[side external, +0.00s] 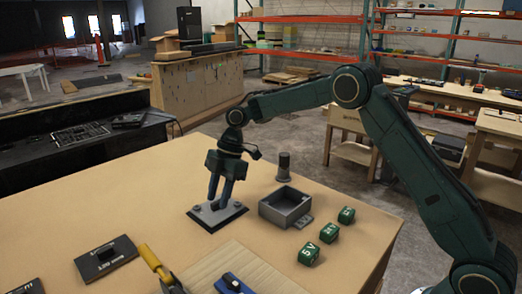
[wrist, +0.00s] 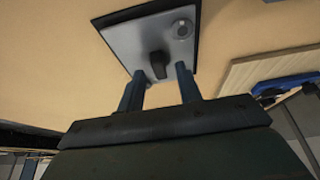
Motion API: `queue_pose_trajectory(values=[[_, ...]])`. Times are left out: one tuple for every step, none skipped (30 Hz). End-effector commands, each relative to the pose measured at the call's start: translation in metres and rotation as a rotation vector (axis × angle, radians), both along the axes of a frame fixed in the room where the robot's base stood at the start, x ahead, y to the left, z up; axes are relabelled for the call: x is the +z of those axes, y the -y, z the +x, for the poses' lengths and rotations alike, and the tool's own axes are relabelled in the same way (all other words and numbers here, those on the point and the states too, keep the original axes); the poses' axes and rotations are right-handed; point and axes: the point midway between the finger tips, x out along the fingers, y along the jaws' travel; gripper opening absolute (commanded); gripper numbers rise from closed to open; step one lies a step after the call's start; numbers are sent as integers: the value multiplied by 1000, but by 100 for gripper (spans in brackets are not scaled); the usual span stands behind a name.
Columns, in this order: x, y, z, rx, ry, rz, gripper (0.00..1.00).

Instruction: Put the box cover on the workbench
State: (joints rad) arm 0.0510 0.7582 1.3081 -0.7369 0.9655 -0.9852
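A square plate (side external: 208,220) with a light grey top and black border appears to lie flat on the tan workbench (side external: 165,195); I take it as the box cover, though no label shows. In the wrist view the plate (wrist: 130,42) has a dark upright knob (wrist: 158,62) and a small round grey fitting (wrist: 183,29). My gripper (side external: 221,200) points down over the plate. Its two blue fingers (wrist: 159,70) stand either side of the knob with visible gaps, open. An open grey box (side external: 286,206) with a side tab sits to the right.
Green cubes (side external: 308,254) with voltage marks stand right of the box, and a dark cylinder (side external: 284,167) behind it. A wooden board (side external: 235,262) with a blue tool (side external: 232,284), a yellow-handled tool (side external: 152,260) and a black labelled plate (side external: 105,258) lie in front. The bench's left middle is clear.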

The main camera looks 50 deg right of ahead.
Motion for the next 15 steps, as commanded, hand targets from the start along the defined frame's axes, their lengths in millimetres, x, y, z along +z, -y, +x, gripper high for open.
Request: queue_pose_trajectory(values=[[5, 2, 1, -1, 3, 0, 35], [8, 4, 1, -1, 3, 0, 35], [12, 6, 1, -2, 4, -1, 35], [16, 7, 1, -2, 4, -1, 35], [20, 9, 1, -2, 4, -1, 35], [24, 11, 1, -2, 4, -1, 35], [28, 12, 1, -1, 4, 0, 35], [32, 13, 1, -2, 4, 0, 35], [37, 15, 1, -1, 4, 0, 35], [40, 17, 1, -2, 4, -1, 35], [44, 19, 1, -1, 4, -2, 35], [46, 20, 1, -2, 2, 0, 35], [49, 21, 1, 0, 3, 0, 35], [51, 22, 1, -2, 2, 0, 35], [54, 22, 1, 0, 2, 0, 35]])
